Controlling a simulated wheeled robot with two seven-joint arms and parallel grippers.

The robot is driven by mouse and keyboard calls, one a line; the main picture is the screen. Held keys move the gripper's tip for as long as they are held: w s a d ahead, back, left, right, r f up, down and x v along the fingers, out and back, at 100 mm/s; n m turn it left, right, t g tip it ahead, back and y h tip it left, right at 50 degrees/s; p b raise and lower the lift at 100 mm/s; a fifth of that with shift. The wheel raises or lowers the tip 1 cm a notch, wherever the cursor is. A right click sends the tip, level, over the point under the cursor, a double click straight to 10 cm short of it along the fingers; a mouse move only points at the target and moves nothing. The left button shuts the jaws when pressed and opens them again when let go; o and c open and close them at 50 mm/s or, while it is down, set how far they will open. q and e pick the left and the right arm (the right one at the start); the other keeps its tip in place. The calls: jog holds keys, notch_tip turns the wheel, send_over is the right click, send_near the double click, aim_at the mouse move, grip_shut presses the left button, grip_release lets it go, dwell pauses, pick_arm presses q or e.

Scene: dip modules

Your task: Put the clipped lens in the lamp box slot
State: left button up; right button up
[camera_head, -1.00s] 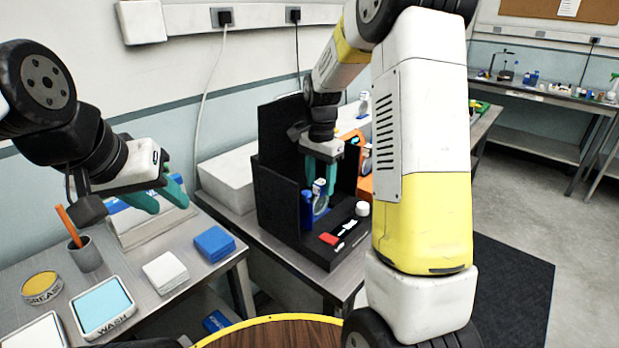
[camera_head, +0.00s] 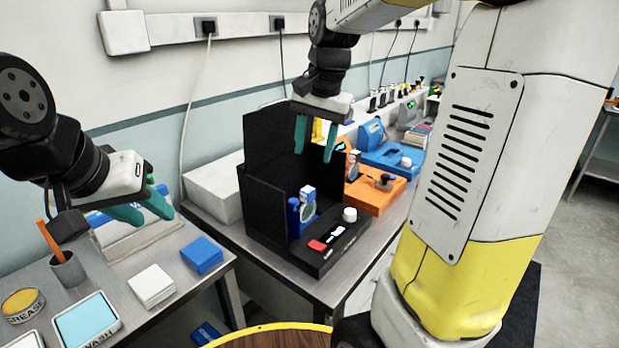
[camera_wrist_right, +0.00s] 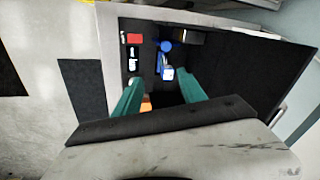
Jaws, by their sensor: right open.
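The lamp box (camera_head: 262,150) is black, with tall walls and a low front ledge, on the metal bench. The clipped lens (camera_head: 309,206), a clear round disc with a blue-and-white clip, stands upright in the box beside a blue post (camera_head: 294,217). The slot itself is hidden, so I cannot tell how fully the lens is seated. My right gripper (camera_head: 316,140) is open and empty above the box, apart from the lens. In the right wrist view the clip (camera_wrist_right: 168,73) shows beyond the open fingers (camera_wrist_right: 157,80). My left gripper (camera_head: 142,209) is open and empty over the left bench.
A red switch (camera_head: 317,245) and white knob (camera_head: 350,214) sit on the box's front ledge. Orange (camera_head: 375,196) and blue (camera_head: 392,158) devices stand to its right. The left bench holds a blue block (camera_head: 201,254), white block (camera_head: 151,286), wash tray (camera_head: 86,319) and grease tin (camera_head: 22,304).

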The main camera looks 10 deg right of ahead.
jog(key=s+a+n+t+y, duration=0.1)
jog(key=s+n+t, duration=0.3)
jog(key=s, duration=1.2)
jog(key=a+n, duration=0.1)
jog(key=n, duration=0.2)
jog(key=shift+f, duration=0.4)
